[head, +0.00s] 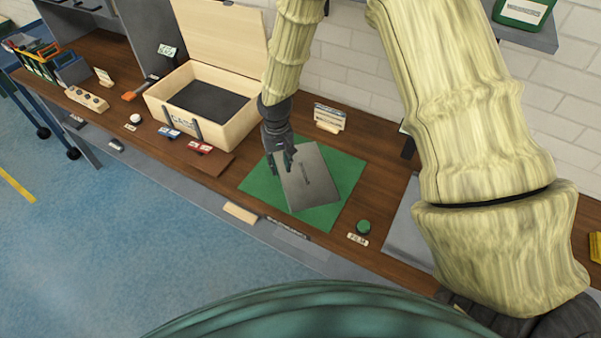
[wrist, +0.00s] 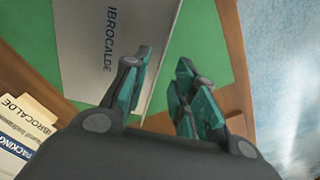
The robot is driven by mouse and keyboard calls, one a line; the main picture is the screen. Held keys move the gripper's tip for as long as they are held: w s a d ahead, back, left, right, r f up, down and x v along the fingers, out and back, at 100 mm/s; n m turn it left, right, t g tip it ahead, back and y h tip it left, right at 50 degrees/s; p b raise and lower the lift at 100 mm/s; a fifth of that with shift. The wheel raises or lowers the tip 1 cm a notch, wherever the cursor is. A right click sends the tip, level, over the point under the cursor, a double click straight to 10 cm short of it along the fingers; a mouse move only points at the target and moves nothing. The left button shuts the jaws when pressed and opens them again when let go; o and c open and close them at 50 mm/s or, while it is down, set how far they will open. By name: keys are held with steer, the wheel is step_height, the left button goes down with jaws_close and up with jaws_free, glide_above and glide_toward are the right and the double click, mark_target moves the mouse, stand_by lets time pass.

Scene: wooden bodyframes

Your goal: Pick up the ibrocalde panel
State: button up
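The ibrocalde panel (head: 314,186) is a flat grey sheet with dark lettering. It lies at an angle on a green mat (head: 258,184) on the bench. In the wrist view the panel (wrist: 143,25) shows its IBROCALDE lettering, and green mat (wrist: 205,45) shows beside its edge. My gripper (head: 279,164) is at the panel's upper-left corner in the head view. In the wrist view its teal fingers (wrist: 165,58) are apart with nothing held between them. The panel's edge runs through the gap between them. Whether a finger touches the panel is unclear.
An open wooden box (head: 238,126) stands left of the mat, its lid raised. A small sign (head: 329,117) stands behind the mat. A green round button (head: 363,227) is at its right. Several small items line the bench at left. A wall bounds the back.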

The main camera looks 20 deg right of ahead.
steer(key=shift+w+f+p, duration=0.1)
steer(key=shift+f+p, duration=1)
steer(key=shift+f, duration=0.3)
steer(key=shift+f+p, duration=0.35)
steer(key=shift+f, duration=0.9)
jaws_close()
